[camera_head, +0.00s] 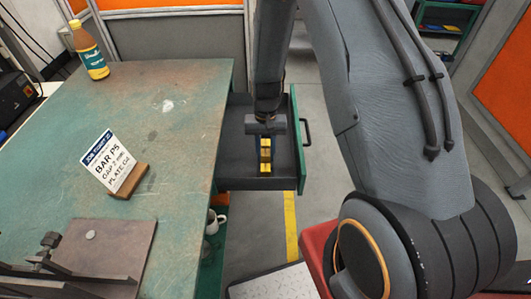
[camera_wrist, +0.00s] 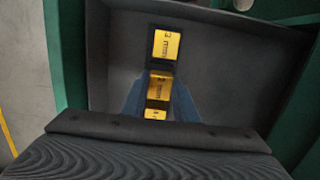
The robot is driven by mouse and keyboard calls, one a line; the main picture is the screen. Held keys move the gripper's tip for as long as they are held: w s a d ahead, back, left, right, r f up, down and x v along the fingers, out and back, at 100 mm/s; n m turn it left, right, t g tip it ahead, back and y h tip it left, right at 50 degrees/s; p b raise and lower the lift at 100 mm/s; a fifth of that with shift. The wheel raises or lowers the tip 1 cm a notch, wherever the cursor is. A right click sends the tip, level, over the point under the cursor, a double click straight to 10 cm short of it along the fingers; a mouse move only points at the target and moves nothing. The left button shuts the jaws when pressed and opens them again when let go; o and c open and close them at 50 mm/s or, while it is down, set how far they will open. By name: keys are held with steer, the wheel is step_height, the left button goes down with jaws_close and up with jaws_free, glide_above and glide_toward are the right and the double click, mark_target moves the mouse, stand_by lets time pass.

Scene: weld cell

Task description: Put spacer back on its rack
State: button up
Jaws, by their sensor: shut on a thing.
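Yellow-faced spacers (camera_wrist: 165,45) stand in a row inside an open dark drawer (camera_head: 238,170), in or on a dark holder that I cannot make out clearly. The row also shows in the head view (camera_head: 265,168). My gripper (camera_wrist: 158,98) reaches down into the drawer, with its bluish fingers on both sides of the row. It is shut on a yellow spacer (camera_wrist: 159,87), the middle of the three yellow faces in the wrist view. A further yellow face (camera_wrist: 155,114) shows nearer the wrist. The spacer's underside is hidden, so I cannot tell whether it is seated or lifted.
The drawer's green front (camera_head: 298,140) is pulled out right of the workbench (camera_head: 165,140). On the bench are a sign (camera_head: 108,160) reading "BAR P5, GAP 2 mm, PLATE G4", a bottle (camera_head: 90,52) and a brown plate (camera_head: 105,250). A white mug (camera_head: 214,222) sits below.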

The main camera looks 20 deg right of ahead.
steer(key=shift+f, duration=0.45)
stand_by(0.4)
steer(key=o, duration=1.2)
steer(key=shift+w+d+r+b, duration=0.1)
steer(key=shift+w+r+b, duration=0.1)
steer(key=shift+r, duration=1.1)
steer(key=shift+w+r+b, duration=0.1)
steer(key=shift+r+b, duration=0.1)
steer(key=shift+r, duration=1.05)
steer(key=shift+w+d+r+b, duration=0.1)
steer(key=shift+w+r+b, duration=0.1)
steer(key=shift+r, duration=1.1)
